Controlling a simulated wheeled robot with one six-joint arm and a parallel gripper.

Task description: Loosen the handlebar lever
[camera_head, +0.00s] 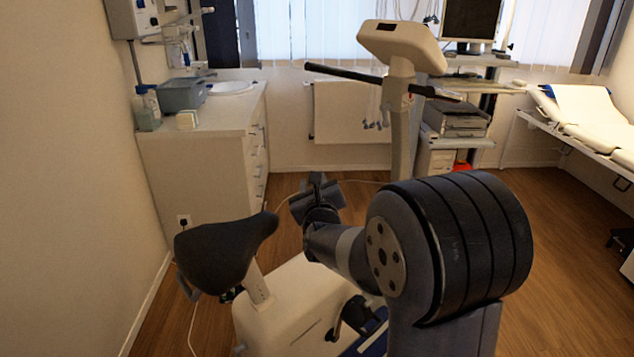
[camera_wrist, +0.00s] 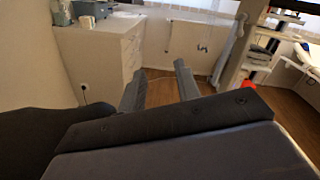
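An exercise bike stands ahead, with a cream console (camera_head: 402,45) on an upright post (camera_head: 400,125). Its dark handlebar (camera_head: 345,72) runs across the post below the console. A short dark piece (camera_head: 433,93) sticks out right of the post; I cannot tell whether it is the lever or part of the handlebar. My gripper (camera_head: 318,190) is in front of the bike post and lower than the handlebar. In the wrist view my gripper (camera_wrist: 160,83) has its two fingers apart with nothing between them. The handlebar is not clearly seen in the wrist view.
The black bike seat (camera_head: 225,250) and cream bike body (camera_head: 290,305) lie below and left of my arm. A cabinet (camera_head: 205,165) with a sink stands at left. A shelf cart (camera_head: 458,125) stands behind the post, and a treatment bed (camera_head: 590,125) at right. Wooden floor is open at right.

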